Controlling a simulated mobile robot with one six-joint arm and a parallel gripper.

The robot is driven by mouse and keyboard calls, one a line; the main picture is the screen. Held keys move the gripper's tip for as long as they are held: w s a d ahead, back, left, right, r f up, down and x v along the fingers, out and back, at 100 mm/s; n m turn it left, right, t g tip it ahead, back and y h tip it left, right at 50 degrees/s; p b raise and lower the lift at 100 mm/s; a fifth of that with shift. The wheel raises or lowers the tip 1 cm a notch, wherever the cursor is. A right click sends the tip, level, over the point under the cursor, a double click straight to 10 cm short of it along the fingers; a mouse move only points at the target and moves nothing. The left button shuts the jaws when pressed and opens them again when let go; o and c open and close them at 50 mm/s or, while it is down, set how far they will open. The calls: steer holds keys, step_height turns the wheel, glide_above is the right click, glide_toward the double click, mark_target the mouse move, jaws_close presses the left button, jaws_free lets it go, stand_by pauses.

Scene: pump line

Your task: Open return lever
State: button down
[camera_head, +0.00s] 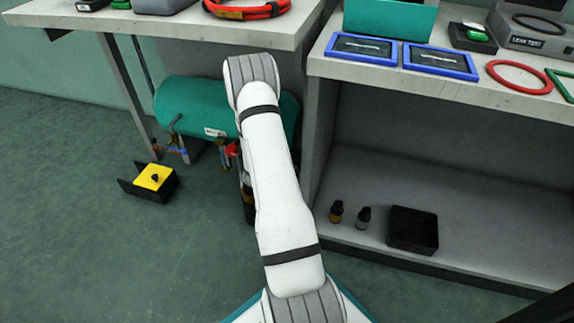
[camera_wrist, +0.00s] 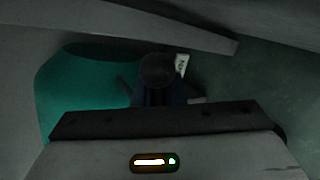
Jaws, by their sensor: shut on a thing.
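A teal tank (camera_head: 195,103) lies on its side under the left bench; it also fills the left of the wrist view (camera_wrist: 80,85). Small fittings with blue and red parts (camera_head: 172,150) sit at its lower left front. A red part (camera_head: 232,149) shows just left of my arm. My gripper is mostly hidden behind my arm in the head view. In the dark wrist view, my gripper (camera_wrist: 160,103) is at a dark round-topped fitting (camera_wrist: 157,70) with a bluish part below it. It is shut on what seems to be the return lever; the contact is too dark to make out.
A black box with a yellow top (camera_head: 154,177) stands on the floor at left. The left bench's leg (camera_head: 128,92) and top are close to the tank. Two small bottles (camera_head: 336,211) and a black bin (camera_head: 412,229) stand on the right bench's lower shelf. Floor at lower left is clear.

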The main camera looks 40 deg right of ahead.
steer(key=c, duration=1.6)
jaws_free()
steer(key=shift+s+d+r, duration=0.1)
steer(key=shift+s+d, duration=0.05)
steer(key=shift+o, duration=0.4)
steer(key=p+v, duration=0.3)
steer(key=v, duration=0.5)
